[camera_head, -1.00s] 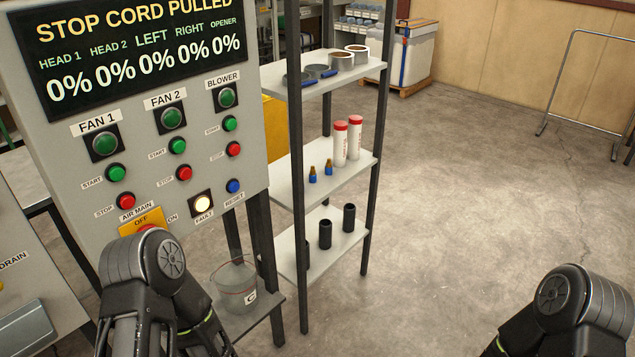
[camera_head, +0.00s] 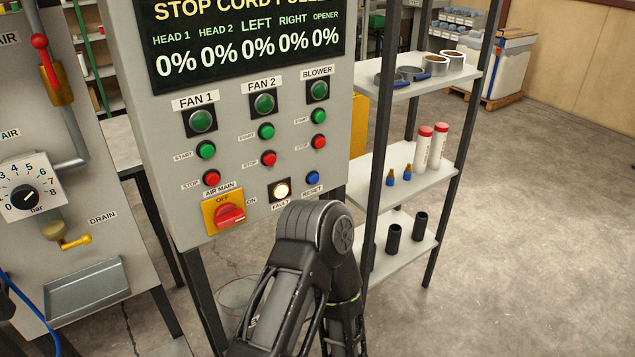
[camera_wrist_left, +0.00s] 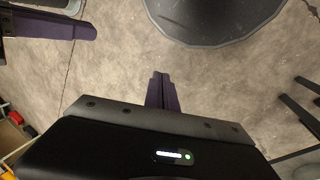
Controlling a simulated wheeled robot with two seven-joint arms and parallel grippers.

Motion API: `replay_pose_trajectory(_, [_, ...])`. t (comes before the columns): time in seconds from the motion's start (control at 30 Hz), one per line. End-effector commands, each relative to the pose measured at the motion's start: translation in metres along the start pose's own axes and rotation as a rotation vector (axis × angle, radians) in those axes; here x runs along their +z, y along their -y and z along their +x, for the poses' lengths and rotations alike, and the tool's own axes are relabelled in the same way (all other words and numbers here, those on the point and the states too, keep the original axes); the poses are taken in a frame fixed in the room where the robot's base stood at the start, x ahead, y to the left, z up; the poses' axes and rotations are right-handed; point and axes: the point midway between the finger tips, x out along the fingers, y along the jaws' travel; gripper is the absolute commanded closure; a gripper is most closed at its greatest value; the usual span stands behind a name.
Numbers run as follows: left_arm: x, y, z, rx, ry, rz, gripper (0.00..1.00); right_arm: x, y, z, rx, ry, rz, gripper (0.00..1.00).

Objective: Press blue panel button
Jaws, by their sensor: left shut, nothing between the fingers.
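The blue button (camera_head: 313,178) is a small round button on the grey control panel (camera_head: 168,65), at the lower right of its controls. A label reading RESET is just below it. My left arm rises in front of the panel's lower right part, with its top link just below the blue button; its gripper is hidden in the head view. In the left wrist view my left gripper (camera_wrist_left: 161,92) is shut and empty, with bare floor behind it. The button does not show in that view.
A lit fault lamp (camera_head: 279,191) and a red rotary switch (camera_head: 230,214) sit left of the blue button. Green and red buttons are above. A shelf rack (camera_head: 400,180) with bottles stands right of the panel. Open floor (camera_head: 540,220) lies further right.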

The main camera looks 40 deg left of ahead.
Motion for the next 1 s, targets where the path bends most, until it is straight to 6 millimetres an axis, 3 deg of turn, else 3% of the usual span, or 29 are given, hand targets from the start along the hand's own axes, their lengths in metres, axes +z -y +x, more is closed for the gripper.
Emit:
replay_pose_trajectory(0.17, [-0.064,0.017,0.015,-0.021,-0.152,0.074,1.0,-0.001,-0.012,0.032,-0.001,-0.002,-0.001,1.0])
replay_pose_trajectory(0.27, [-0.12,0.03,0.015,-0.051,-0.285,0.141,1.0,-0.002,-0.02,0.055,-0.002,-0.003,-0.002,1.0])
replay_pose_trajectory(0.37, [-0.184,0.046,0.004,-0.102,-0.444,0.218,1.0,-0.003,-0.029,0.081,-0.004,-0.005,-0.003,1.0])
replay_pose_trajectory(0.47, [-0.248,0.063,-0.021,-0.176,-0.613,0.298,1.0,-0.004,-0.039,0.109,-0.005,-0.007,-0.004,1.0])
replay_pose_trajectory(0.57, [-0.305,0.081,-0.059,-0.272,-0.781,0.371,1.0,-0.006,-0.049,0.137,-0.007,-0.009,-0.005,1.0])
replay_pose_trajectory(0.7, [-0.368,0.108,-0.131,-0.442,-1.007,0.456,1.0,-0.007,-0.064,0.178,-0.009,-0.012,-0.007,1.0])
replay_pose_trajectory(0.83, [-0.401,0.133,-0.212,-0.635,-1.196,0.507,1.0,-0.009,-0.077,0.215,-0.011,-0.014,-0.009,1.0])
replay_pose_trajectory(1.0, [-0.407,0.16,-0.312,-0.878,-1.372,0.524,1.0,-0.01,-0.09,0.252,-0.013,-0.017,-0.011,1.0])
